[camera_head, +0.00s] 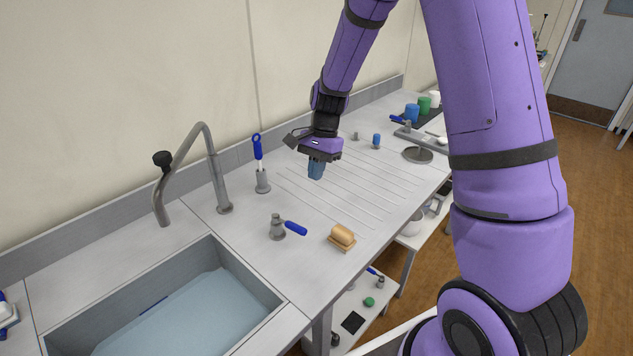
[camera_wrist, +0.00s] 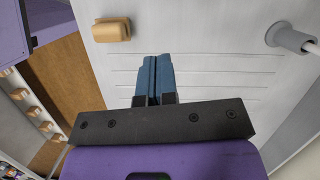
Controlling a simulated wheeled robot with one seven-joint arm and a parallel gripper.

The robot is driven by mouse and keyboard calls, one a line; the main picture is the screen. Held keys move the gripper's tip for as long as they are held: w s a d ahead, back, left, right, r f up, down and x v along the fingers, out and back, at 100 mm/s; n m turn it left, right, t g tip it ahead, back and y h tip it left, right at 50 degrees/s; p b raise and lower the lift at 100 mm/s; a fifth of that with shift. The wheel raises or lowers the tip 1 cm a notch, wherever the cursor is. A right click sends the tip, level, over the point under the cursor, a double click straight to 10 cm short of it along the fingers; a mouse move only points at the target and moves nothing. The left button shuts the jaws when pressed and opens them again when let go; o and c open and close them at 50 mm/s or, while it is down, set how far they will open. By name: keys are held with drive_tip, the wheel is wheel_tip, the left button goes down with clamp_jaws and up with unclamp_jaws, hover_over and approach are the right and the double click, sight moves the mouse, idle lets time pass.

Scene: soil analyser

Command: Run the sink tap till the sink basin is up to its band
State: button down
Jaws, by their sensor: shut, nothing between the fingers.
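The grey sink tap (camera_head: 213,165) rises from the counter and bends over to the left, with a dark knob near its hanging end. No stream of water shows below its mouth. The sink basin (camera_head: 80,318) holds pale blue water (camera_head: 190,318). A short dark blue mark, perhaps the band (camera_head: 153,304), shows on its wall close to the water's edge. An upright blue lever (camera_head: 257,147) stands on a grey base beside the tap. My gripper (camera_head: 316,172) is shut and empty above the ribbed drainboard, right of the lever. Its blue fingers (camera_wrist: 153,75) are together in the wrist view.
A grey fitting with a blue handle (camera_head: 295,228) and a tan block (camera_head: 342,236) stand near the front edge. The block also shows in the wrist view (camera_wrist: 112,30). Blue and green cups (camera_head: 424,105) stand at the back right. The drainboard (camera_head: 335,195) is mostly clear.

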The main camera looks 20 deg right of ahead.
sight(290, 225)
drive_tip(key=x, duration=0.3)
drive_tip(key=a+x, duration=0.1)
drive_tip(key=x, duration=0.2)
drive_tip(key=s+a+x, duration=0.1)
drive_tip(key=x, duration=0.3)
drive_tip(key=shift+s+r, duration=0.15)
drive_tip(key=shift+r, duration=0.2)
drive_tip(key=shift+s+a+f, duration=0.1)
drive_tip(key=shift+s+a, duration=0.2)
drive_tip(key=shift+a, duration=0.15)
drive_tip(key=shift+a, duration=0.1)
drive_tip(key=shift+s+a+f, duration=0.1)
drive_tip(key=shift+s+a, duration=0.5)
drive_tip(key=shift+a, duration=0.05)
drive_tip(key=shift+d, duration=0.1)
